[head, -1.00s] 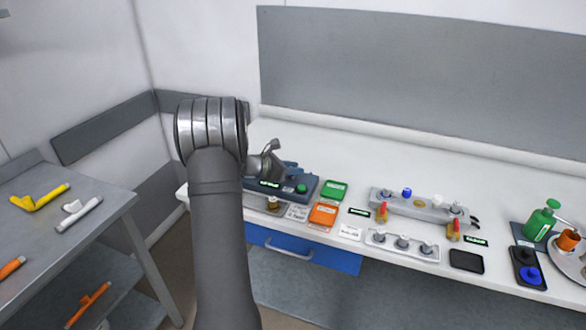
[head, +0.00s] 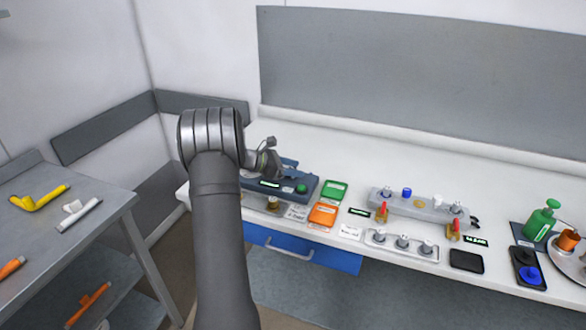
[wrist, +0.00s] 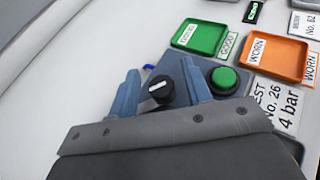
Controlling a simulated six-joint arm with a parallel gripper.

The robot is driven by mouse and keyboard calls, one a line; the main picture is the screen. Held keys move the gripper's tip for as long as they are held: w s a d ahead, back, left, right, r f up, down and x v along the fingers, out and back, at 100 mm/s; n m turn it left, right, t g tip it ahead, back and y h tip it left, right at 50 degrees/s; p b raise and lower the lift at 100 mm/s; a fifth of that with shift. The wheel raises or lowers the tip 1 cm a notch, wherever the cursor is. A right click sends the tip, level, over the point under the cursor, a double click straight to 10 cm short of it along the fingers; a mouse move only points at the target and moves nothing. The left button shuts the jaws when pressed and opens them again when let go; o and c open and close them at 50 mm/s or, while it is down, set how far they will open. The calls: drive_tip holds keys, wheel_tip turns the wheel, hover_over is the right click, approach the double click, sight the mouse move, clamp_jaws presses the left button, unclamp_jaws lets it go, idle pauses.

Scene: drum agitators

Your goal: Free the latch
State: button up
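My gripper (wrist: 160,90) is open, its two blue-grey fingers spread on either side of a black knob (wrist: 161,89) with a white mark. I cannot tell whether the fingers touch the knob. The knob is on a dark blue-grey box (wrist: 178,65), beside a round green button (wrist: 224,78). In the head view, my gripper (head: 284,172) is low over the back of this box (head: 302,195), and the knob is hidden. No part is clearly recognisable as the latch, and my gripper covers part of the box.
A green tray (head: 335,191) and an orange tray (head: 323,215) lie right of the box. A grey manifold (head: 430,208) with red levers stands further right. Green bottle (head: 541,220) at far right. A blue drawer (head: 300,250) is below the bench. The back of the bench is clear.

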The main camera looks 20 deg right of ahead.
drive_tip(key=v, duration=1.7)
drive_tip(key=shift+a, duration=0.2)
drive_tip(key=shift+w+r, duration=0.1)
drive_tip(key=s+d+r+m+t+y, duration=0.35)
drive_tip(key=d+r+m+y, duration=0.2)
drive_tip(key=m, duration=0.65)
drive_tip(key=s+d+r+m+t+y, duration=0.2)
drive_tip(key=s+d+r+m+y, duration=0.3)
drive_tip(key=m, duration=0.7)
drive_tip(key=x, duration=1.7)
drive_tip(key=shift+w+d+f, duration=0.25)
drive_tip(key=shift+d, duration=0.15)
